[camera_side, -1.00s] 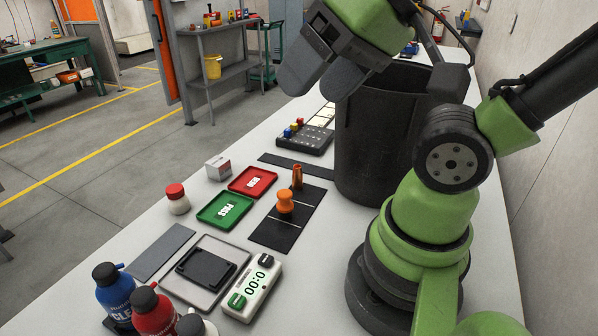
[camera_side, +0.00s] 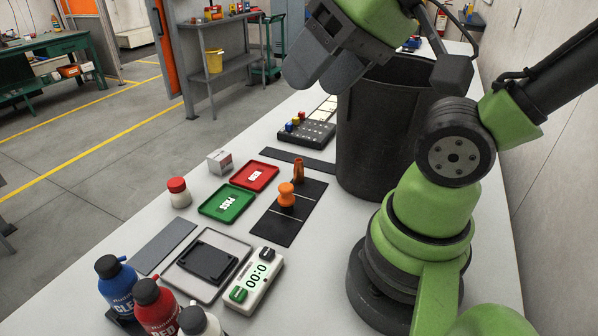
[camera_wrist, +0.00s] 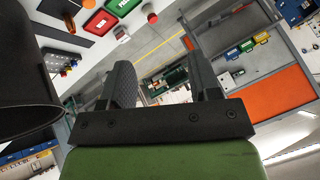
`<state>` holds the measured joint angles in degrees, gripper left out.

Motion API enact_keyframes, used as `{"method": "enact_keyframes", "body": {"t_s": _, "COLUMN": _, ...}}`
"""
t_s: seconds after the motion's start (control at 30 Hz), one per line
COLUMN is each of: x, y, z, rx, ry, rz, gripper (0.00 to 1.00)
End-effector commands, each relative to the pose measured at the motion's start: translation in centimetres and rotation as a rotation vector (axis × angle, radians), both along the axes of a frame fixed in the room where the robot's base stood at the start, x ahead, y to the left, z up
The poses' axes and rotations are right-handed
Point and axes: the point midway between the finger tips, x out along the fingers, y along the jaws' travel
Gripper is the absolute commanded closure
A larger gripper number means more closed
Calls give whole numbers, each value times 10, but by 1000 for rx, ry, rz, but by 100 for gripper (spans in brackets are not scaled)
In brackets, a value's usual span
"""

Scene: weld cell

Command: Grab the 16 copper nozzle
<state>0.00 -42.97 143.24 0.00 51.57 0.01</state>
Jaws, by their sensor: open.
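A copper-coloured tapered nozzle (camera_side: 298,170) stands upright on a black marked mat (camera_side: 278,228) in the side view. A brighter orange knob-shaped piece (camera_side: 286,194) stands just in front of it on the same mat. I cannot read any size mark on either. My gripper (camera_side: 316,76) is open and empty, high above the table and beyond the nozzle, well apart from it. In the wrist view my gripper (camera_wrist: 163,80) has nothing between its fingers and faces out over the workshop.
A tall black bin (camera_side: 380,135) stands right of the mat, close to my arm. Green (camera_side: 227,205) and red (camera_side: 254,177) trays lie left of the mat. A button panel (camera_side: 306,133), timer (camera_side: 253,280), scale (camera_side: 208,263) and bottles (camera_side: 155,306) are also on the table.

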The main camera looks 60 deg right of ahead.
Motion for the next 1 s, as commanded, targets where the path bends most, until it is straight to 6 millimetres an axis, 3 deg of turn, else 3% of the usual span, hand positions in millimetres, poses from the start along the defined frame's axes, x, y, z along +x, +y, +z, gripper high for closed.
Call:
{"method": "enact_keyframes", "body": {"t_s": 0.17, "x": 11, "y": -6, "z": -1, "rx": 36, "ry": 47, "rz": -96, "gripper": 43}}
{"method": "enact_keyframes", "body": {"t_s": 0.27, "x": 32, "y": -19, "z": -4, "rx": 101, "ry": 119, "rz": -270, "gripper": 43}}
{"method": "enact_keyframes", "body": {"t_s": 0.47, "x": 83, "y": -62, "z": -28, "rx": 271, "ry": 289, "rz": -770, "gripper": 43}}
{"method": "enact_keyframes", "body": {"t_s": 0.73, "x": 127, "y": -139, "z": -100, "rx": 473, "ry": 449, "rz": -1480, "gripper": 43}}
{"method": "enact_keyframes", "body": {"t_s": 0.9, "x": 132, "y": -183, "z": -158, "rx": 567, "ry": 501, "rz": -1887, "gripper": 43}}
{"method": "enact_keyframes", "body": {"t_s": 1.0, "x": 129, "y": -199, "z": -184, "rx": 602, "ry": 514, "rz": -2058, "gripper": 43}}
